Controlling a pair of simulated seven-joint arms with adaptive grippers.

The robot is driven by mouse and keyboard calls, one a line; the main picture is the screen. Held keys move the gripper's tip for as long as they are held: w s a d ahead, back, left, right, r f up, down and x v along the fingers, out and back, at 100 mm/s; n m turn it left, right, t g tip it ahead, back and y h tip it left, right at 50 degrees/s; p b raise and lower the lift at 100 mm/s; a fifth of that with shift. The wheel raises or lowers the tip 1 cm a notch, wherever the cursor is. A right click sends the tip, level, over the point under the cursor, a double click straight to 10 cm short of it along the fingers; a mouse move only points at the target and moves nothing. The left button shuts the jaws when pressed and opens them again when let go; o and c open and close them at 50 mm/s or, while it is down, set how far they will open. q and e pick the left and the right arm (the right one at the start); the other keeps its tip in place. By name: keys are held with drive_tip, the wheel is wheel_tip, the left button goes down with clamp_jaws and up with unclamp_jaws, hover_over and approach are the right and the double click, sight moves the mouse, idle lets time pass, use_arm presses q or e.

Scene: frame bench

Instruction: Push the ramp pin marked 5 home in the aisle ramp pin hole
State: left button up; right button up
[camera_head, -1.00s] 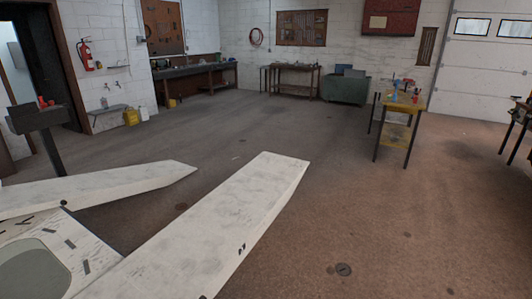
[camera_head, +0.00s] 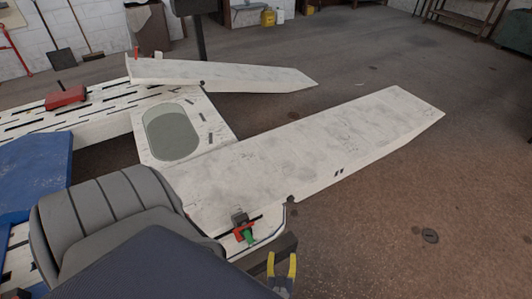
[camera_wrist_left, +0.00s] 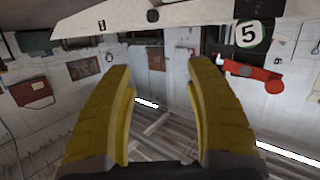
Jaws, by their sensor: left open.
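The white aisle ramp (camera_head: 300,135) slopes out to the right from the bench frame. At its near edge sits a red pin handle (camera_head: 240,230) with a green part beside it. In the left wrist view a red pin (camera_wrist_left: 250,74) with a dark end lies below the ramp edge, close to a white tag marked 5 (camera_wrist_left: 249,34). A dark round spot (camera_wrist_left: 153,15) shows on the edge; I cannot tell if it is the pin hole. My left gripper (camera_head: 281,263) is open and empty, apart from the pin, to its lower right in the head view. My right gripper is out of view.
A second white ramp (camera_head: 230,74) lies behind, with a panel with a grey-green oval (camera_head: 172,131) between.

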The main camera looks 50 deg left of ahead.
use_arm(q)
drive_tip(key=s+a+r+n+g+y, duration=0.3)
drive_tip(key=s+n+g+y, duration=0.1)
drive_tip(key=s+n+g, duration=0.3)
drive_tip(key=shift+g+h, duration=0.3)
drive_tip(key=shift+g, duration=0.4)
drive_tip(key=x, duration=1.1)
drive_tip(key=w+x, duration=0.1)
drive_tip(key=x, duration=0.5)
drive_tip(key=shift+a+f, duration=0.15)
drive_tip(key=shift+f, duration=0.1)
drive_tip(key=shift+o, duration=0.3)
clamp_jaws()
